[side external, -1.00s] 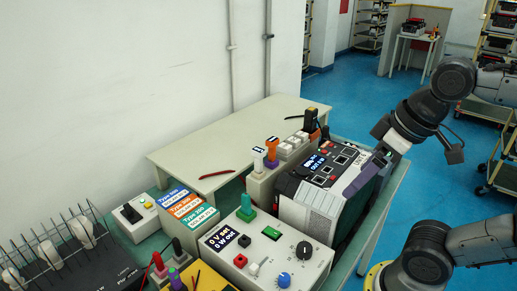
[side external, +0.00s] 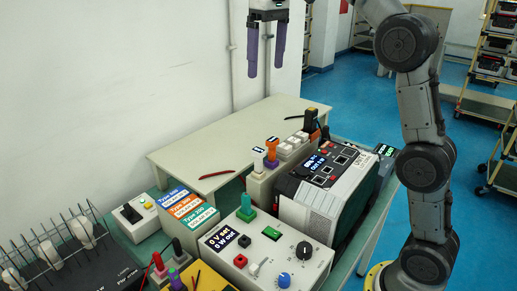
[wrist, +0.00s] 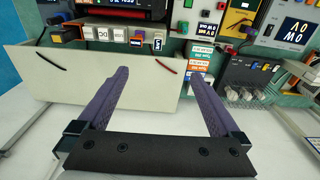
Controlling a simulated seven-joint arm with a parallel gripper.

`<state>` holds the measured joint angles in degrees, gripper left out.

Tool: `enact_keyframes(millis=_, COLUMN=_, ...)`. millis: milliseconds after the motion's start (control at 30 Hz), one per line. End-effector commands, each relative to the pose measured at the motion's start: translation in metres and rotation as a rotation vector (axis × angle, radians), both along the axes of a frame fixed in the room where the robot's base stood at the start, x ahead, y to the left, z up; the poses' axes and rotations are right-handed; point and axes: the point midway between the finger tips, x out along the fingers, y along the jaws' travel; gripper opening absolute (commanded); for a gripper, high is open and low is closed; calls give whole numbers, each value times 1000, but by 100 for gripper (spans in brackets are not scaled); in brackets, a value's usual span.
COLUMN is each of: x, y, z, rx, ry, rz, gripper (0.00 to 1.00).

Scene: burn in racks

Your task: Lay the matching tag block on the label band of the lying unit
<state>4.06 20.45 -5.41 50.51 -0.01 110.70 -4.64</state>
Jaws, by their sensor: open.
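The lying unit (side external: 312,208) is a large grey and white box on the green bench, with a dark port panel and a small lit display on top. Its top edge also shows in the wrist view (wrist: 118,13). A pale holder (side external: 262,183) beside it carries the tag blocks: a white one (side external: 258,153), an orange one (side external: 271,146) and several white ones (wrist: 103,34). The tag print is too small to read. My gripper (side external: 266,70) is open and empty, its purple fingers pointing down, high above the pale table and apart from all the blocks. Which block matches is unclear.
Blue, orange and green type cards (side external: 183,207) stand left of the holder. A power supply (side external: 265,255) with knobs and a green plug stands in front. A wire rack (side external: 70,250) is at lower left. The pale table (side external: 205,150) is mostly clear, with red and black strips.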

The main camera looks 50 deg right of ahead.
Motion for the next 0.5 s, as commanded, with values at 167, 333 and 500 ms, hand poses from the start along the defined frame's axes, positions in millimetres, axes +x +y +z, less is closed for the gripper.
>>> enact_keyframes(millis=167, x=25, y=-5, z=-29, rx=4, ry=56, rz=-8, gripper=100)
enact_keyframes(millis=333, x=27, y=-7, z=-40, rx=5, ry=67, rz=-11, gripper=100)
enact_keyframes(millis=500, x=26, y=-6, z=-59, rx=5, ry=68, rz=-11, gripper=100)
